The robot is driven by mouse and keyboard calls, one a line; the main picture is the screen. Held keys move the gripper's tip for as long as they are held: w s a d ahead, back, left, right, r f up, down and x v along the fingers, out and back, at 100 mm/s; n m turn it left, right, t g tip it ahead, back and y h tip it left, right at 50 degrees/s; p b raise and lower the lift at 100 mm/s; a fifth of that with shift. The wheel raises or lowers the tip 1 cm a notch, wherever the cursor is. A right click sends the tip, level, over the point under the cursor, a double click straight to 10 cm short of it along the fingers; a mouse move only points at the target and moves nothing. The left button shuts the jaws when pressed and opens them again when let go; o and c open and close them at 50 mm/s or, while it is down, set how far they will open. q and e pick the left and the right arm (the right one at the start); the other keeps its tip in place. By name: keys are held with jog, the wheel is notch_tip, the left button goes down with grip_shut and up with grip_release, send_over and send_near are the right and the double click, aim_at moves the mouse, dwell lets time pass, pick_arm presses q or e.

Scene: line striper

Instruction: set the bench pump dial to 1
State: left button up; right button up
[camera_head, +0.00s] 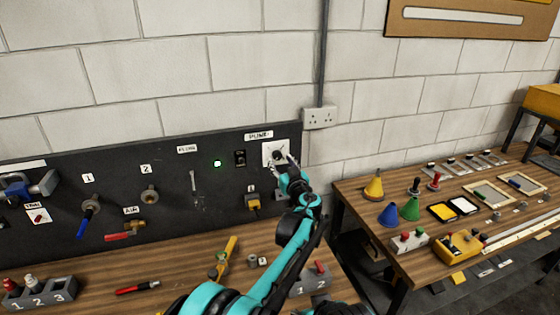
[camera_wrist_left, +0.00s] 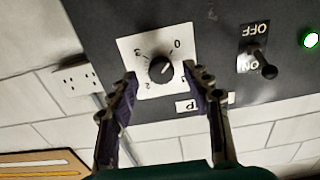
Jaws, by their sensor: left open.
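The bench pump dial (camera_head: 278,154) is a black round knob on a white square plate at the right end of the dark panel. In the left wrist view the knob (camera_wrist_left: 160,69) appears turned around, with 0, 2 and 3 legible on its plate. The spot for 1 is partly covered by a finger. A pale mark on the knob seems to point toward the 0 side, but it is small. My left gripper (camera_wrist_left: 160,71) is open, its fingertips on either side of the knob, apart from it. My right gripper is not in view.
An ON/OFF toggle switch (camera_wrist_left: 262,62) sits beside the dial, with a green lamp (camera_head: 217,163) farther along. A yellow-bodied fitting (camera_head: 252,202) is mounted below. A wall socket (camera_head: 320,117) is to the right. A second bench (camera_head: 350,190) holds cones and trays.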

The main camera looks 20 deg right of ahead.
pick_arm(q)
jog(key=shift+w+a, duration=0.1)
jog(key=shift+w, duration=0.85)
grip_shut()
